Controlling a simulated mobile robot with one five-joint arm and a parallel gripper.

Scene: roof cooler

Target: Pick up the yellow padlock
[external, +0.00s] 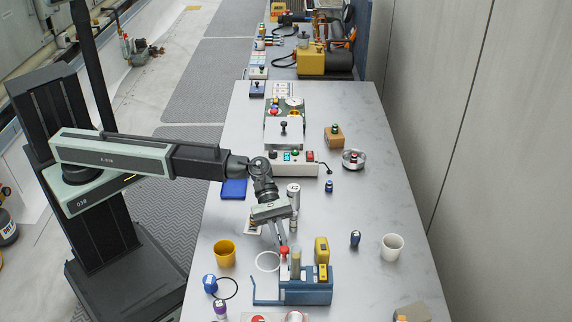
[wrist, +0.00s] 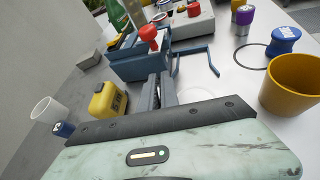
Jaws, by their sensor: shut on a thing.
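A yellow block-shaped piece (external: 321,250) with dark marks stands on the table behind the blue box (external: 305,292); it also shows in the wrist view (wrist: 108,100), left of my fingers. A second, smaller yellow piece (external: 323,272) sits at the blue box. I cannot tell which is the padlock, and no shackle shows clearly. My gripper (external: 282,242) points down at the blue box, apart from both yellow pieces. Its fingers (wrist: 162,88) are close together. A red knob on a stem (external: 284,250) is right at the fingertips; the exact contact is hard to see.
A yellow cup (external: 225,253) stands left of the box, near a blue container (external: 209,284) and a dark ring. A white cup (external: 392,246) and a small blue item (external: 355,239) stand at right. The table's right part is mostly clear.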

